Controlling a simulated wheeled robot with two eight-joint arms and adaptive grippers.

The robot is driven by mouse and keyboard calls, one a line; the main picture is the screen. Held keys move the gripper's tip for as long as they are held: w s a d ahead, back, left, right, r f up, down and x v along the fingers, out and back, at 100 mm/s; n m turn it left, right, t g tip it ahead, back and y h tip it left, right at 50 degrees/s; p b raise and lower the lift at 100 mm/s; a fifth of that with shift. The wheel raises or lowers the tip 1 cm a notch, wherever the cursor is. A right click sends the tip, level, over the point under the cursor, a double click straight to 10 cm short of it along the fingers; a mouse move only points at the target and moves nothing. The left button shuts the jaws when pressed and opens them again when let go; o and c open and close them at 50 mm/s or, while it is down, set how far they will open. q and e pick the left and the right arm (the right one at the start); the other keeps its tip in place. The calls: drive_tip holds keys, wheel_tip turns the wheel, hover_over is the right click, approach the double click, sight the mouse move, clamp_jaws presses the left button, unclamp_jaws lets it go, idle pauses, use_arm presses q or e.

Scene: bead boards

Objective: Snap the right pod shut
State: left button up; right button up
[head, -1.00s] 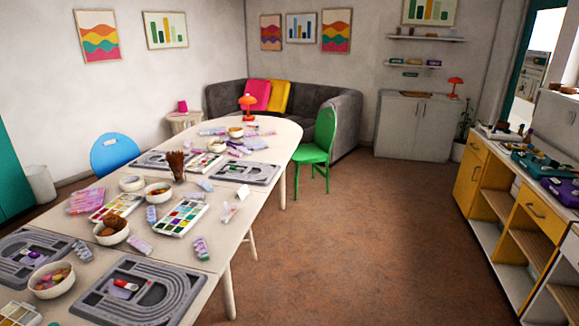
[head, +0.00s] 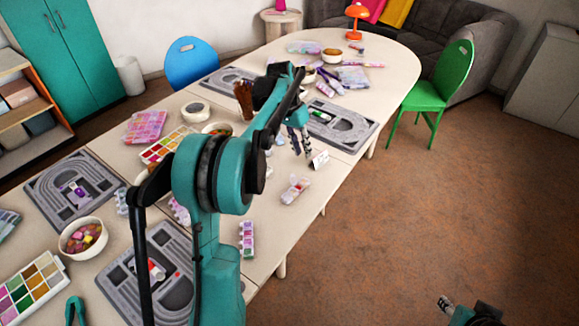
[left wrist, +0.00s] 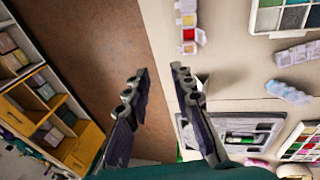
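A small clear pod (head: 295,190) with coloured contents lies near the table's right edge. Its lid looks raised in the head view. It seems to be the pod (left wrist: 188,25) with red and yellow cells in the left wrist view.
Grey bead boards (head: 342,128), bowls (head: 82,237) and paint-like bead trays (head: 32,288) crowd the table. Another closed-looking pod (head: 247,240) lies nearer me. A green chair (head: 440,80) stands by the right edge. The floor to the right is clear.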

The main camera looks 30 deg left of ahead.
use_arm(q)
drive_tip(key=w+a+f+g+h, duration=0.1)
drive_tip(key=w+a+f, duration=0.25)
drive_tip(key=a, duration=0.25)
drive_tip(key=m+h+p, duration=0.1)
approach(293, 180)
drive_tip(key=shift+g, duration=0.3)
drive_tip(key=b+x, duration=0.2)
drive_tip(key=x, duration=0.1)
drive_tip(key=w+b+x, duration=0.1)
drive_tip(key=x, duration=0.1)
drive_tip(key=shift+a+f, duration=0.1)
drive_tip(key=shift+f, duration=0.1)
clamp_jaws()
